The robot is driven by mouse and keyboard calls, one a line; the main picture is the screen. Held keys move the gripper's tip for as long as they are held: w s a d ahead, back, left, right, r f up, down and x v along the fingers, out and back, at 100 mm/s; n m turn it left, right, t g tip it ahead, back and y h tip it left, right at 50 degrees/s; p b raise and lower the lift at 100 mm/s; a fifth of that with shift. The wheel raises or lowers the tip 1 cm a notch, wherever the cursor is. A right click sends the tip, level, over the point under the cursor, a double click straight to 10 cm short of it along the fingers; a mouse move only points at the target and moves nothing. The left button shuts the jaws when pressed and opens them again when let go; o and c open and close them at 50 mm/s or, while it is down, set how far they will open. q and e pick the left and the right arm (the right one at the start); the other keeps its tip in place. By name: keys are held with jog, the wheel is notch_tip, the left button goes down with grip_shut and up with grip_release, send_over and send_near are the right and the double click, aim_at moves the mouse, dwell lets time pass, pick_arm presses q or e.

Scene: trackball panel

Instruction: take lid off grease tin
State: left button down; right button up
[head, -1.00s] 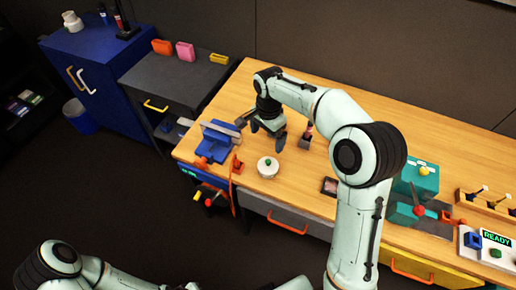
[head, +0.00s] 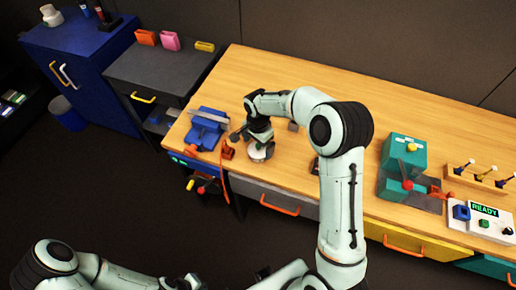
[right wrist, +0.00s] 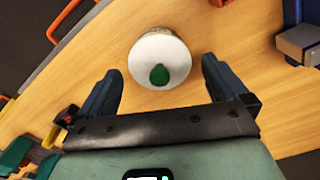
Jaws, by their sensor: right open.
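The grease tin (head: 259,154) is a white round tin on the wooden bench near its front edge. In the right wrist view, the tin's pale round lid (right wrist: 158,50) has a green knob (right wrist: 159,75) on top. My right gripper (head: 258,146) is over the tin in the head view and hides part of it. In the right wrist view, my right gripper (right wrist: 161,82) is open, with one dark finger to each side of the knob and space between. My left forearm shows at the bottom left of the head view, but its gripper does not show.
A blue vise (head: 206,130) stands left of the tin, with an orange object (head: 228,152) between them. A teal machine (head: 403,160) and a panel reading READY (head: 485,216) are at the right. The bench middle behind my arm is mostly clear.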

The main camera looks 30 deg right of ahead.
jog(key=shift+f, duration=0.35)
jog(key=c, duration=1)
jog(key=shift+o, duration=0.2)
jog(key=shift+r, duration=0.15)
notch_tip(320, 180, up, 19)
jog(key=p, duration=0.2)
jog(key=b, duration=0.3)
send_over(287, 163)
notch_tip(287, 163, down, 2)
jog(key=shift+f, duration=0.1)
notch_tip(287, 163, down, 15)
jog(key=shift+r+b, duration=0.2)
jog(key=shift+b, duration=0.35)
pick_arm(q)
jog(key=shift+s+f, duration=0.55)
jog(key=shift+f, duration=0.2)
jog(key=shift+s+f, duration=0.5)
jog(key=shift+f, duration=0.25)
pick_arm(e)
jog(key=shift+f, duration=2.65)
